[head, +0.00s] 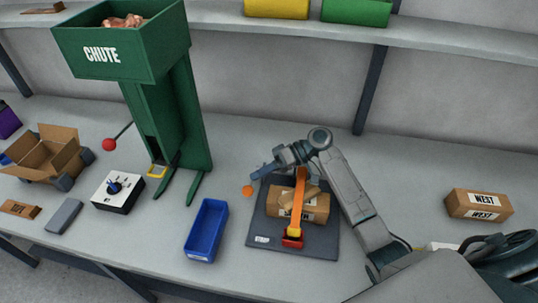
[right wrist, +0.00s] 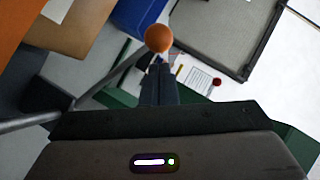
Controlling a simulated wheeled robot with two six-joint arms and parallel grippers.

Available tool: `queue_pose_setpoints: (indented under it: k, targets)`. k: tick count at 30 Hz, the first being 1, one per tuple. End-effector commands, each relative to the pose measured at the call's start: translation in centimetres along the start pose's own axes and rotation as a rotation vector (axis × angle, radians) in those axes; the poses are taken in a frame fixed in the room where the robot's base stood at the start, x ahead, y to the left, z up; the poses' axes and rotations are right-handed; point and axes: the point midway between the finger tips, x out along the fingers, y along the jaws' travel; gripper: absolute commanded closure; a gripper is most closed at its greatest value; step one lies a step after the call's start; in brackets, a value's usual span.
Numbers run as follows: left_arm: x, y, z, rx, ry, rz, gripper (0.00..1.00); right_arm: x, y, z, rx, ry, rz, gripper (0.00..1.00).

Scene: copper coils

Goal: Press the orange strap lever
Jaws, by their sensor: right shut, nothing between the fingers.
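The orange strap lever's round knob (head: 247,190) sits at the left edge of the dark strap mat (head: 262,224). In the right wrist view the knob (right wrist: 158,38) is just beyond my fingertips, with a grey rod (right wrist: 100,87) running to it. My right gripper (head: 254,176) is shut and empty, pointing down-left just above the knob; I cannot tell whether they touch. Its fingers (right wrist: 158,72) also show in the wrist view. A cardboard box (head: 315,210) lies on the mat under an orange strap (head: 298,197) with a red buckle (head: 292,238). My left gripper is out of view.
A blue bin (head: 207,230) stands left of the mat. Further left are the green chute (head: 173,120), a white control box with a blue knob (head: 118,190) and an open carton (head: 48,155). A box labelled WEST (head: 478,205) lies at right. Bare table lies behind the mat.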

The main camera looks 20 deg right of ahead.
Motion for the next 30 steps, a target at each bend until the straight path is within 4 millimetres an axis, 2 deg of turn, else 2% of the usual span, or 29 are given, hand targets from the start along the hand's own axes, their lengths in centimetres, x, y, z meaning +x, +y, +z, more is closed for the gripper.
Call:
queue_pose_setpoints:
  k: [3,14,24,30]
  targets:
    - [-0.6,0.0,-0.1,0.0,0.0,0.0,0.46,0.6,-0.1,0.5,0.002,0.0,-0.001,1.0]
    - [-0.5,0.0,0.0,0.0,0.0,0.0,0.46,0.7,0.0,0.8,0.0,0.0,0.0,1.0]
    - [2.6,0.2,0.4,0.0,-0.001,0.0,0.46,2.0,1.2,2.6,-0.144,-0.001,0.102,1.0]
    - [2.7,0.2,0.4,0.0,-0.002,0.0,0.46,2.1,1.1,2.8,-0.178,0.0,0.127,1.0]
